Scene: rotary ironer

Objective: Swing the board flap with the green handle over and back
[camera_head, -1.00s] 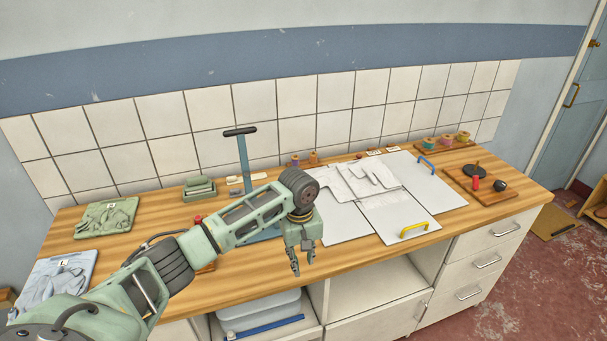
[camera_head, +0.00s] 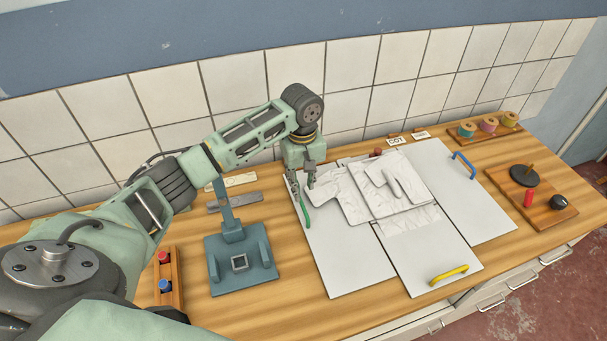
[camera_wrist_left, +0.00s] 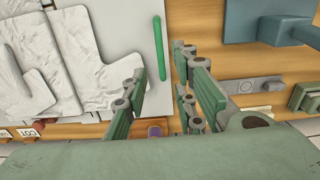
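The green handle (camera_head: 305,213) runs along the left edge of the white left board flap (camera_head: 340,262), which lies flat. The handle also shows in the left wrist view (camera_wrist_left: 160,48), upright in the picture. My left gripper (camera_head: 302,188) is open and empty, at the far end of the handle in the head view. In the left wrist view, the handle lies between the directions of the two spread fingers (camera_wrist_left: 158,62). I cannot tell whether a finger touches it. A folded white garment (camera_head: 375,188) lies across the boards. My right gripper is not in view.
A blue handle (camera_head: 464,165) and a yellow handle (camera_head: 449,275) sit on the other flaps. A blue-grey press stand (camera_head: 240,270) is left of the boards. A spool rack (camera_head: 487,130) and a wooden block with tools (camera_head: 535,200) are at the right.

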